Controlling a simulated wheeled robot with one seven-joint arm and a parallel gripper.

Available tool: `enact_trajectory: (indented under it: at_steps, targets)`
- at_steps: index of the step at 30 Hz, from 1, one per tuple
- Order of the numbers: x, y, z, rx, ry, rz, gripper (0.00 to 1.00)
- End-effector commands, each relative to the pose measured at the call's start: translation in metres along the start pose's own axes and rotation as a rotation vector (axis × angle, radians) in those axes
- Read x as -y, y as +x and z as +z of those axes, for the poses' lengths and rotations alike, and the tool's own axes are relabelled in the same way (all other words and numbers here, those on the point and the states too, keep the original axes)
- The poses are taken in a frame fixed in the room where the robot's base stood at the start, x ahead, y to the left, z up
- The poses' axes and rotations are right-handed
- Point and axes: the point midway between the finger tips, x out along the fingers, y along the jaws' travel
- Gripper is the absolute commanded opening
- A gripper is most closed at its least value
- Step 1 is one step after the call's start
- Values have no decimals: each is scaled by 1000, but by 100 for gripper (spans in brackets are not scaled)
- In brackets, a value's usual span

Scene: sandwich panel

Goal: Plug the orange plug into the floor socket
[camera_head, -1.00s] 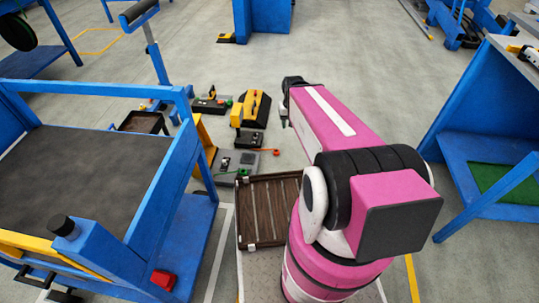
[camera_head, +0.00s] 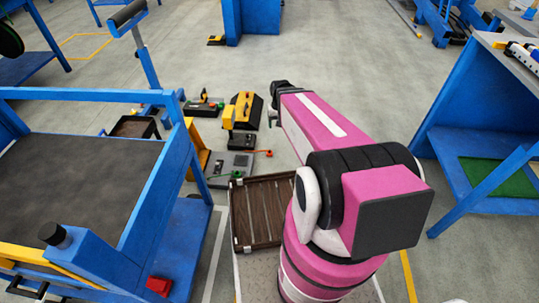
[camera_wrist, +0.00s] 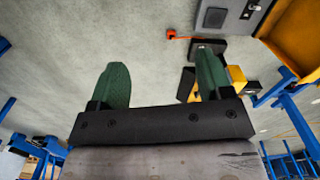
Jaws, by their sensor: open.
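A small orange piece (camera_head: 268,153), which looks like the orange plug, lies at the right of a low grey floor unit (camera_head: 232,166) in the head view. In the wrist view the orange piece (camera_wrist: 172,34) is at the top, beyond the fingers. The grey unit (camera_wrist: 214,18) shows there too, with a dark square on it. I cannot tell which opening is the floor socket. My gripper (camera_wrist: 158,88) is open, its two green fingers apart with only bare floor between them. In the head view my gripper (camera_head: 272,117) is small and partly hidden by my arm.
A yellow and black block (camera_head: 243,108) and a black box with coloured buttons (camera_head: 203,106) stand behind the grey unit. A brown slatted tray (camera_head: 238,220) is beside my arm. Blue benches flank left (camera_head: 165,160) and right (camera_head: 448,120).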

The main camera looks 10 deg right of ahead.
Motion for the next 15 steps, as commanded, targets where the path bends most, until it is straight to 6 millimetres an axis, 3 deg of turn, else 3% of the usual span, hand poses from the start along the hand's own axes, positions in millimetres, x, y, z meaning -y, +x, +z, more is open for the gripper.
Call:
enact_trajectory:
  at_steps: [1, 3, 8, 15]
  targets:
    - [1, 25, -32, 4, 10, 0, 72]
    - [2, 52, -58, 4, 26, 0, 72]
    - [5, 116, -114, 4, 63, 0, 72]
    - [8, 223, -187, 5, 117, 1, 72]
